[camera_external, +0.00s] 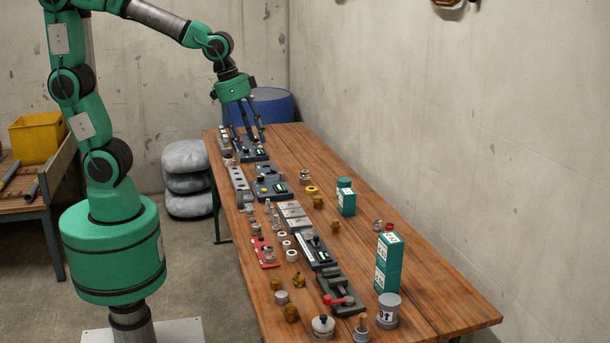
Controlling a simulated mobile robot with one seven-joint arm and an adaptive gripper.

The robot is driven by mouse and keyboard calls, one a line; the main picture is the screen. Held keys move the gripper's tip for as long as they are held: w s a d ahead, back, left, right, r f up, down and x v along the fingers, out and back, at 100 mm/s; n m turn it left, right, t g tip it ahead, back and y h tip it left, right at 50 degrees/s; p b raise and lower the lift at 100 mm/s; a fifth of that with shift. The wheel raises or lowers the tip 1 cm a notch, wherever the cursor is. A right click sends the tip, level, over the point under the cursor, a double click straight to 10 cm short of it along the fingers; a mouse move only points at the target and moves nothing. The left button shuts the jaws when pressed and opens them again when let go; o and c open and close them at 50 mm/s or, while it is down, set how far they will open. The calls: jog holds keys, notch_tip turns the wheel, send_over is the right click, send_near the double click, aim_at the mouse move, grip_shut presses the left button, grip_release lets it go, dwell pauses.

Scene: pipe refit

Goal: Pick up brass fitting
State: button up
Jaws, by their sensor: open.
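Several small brass-coloured fittings stand on the wooden table. One brass fitting (319,202) is near the middle, and another brass piece (335,227) is just in front of it. More brass pieces (291,313) are at the near left end. I cannot tell which one the task names. My gripper (252,140) points down over the far end of the table, fingers spread and open. It is above or beside a dark device (254,152) there; I cannot tell whether it touches it. I see nothing held between the fingers. The brass pieces named are well apart from my gripper, nearer the camera.
Grey blocks and dark devices line the table's left half. Green boxes (388,262) stand at the right, with a grey labelled canister (388,311) in front. The table's right strip (420,270) is mostly clear. A wall rises beyond it.

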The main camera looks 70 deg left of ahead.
jog(key=w+d+f, duration=0.4)
jog(key=d+f, duration=0.1)
jog(key=d, duration=0.2)
jog(key=m+g+y, duration=0.1)
jog(key=m+g, duration=0.2)
send_over(290, 306)
notch_tip(290, 306, down, 23)
jog(key=shift+f, duration=0.2)
jog(key=shift+a, duration=0.1)
jog(key=shift+f+b, duration=0.6)
jog(key=shift+f, duration=3.7)
jog(key=shift+f+b, duration=0.6)
jog(key=shift+f, duration=2)
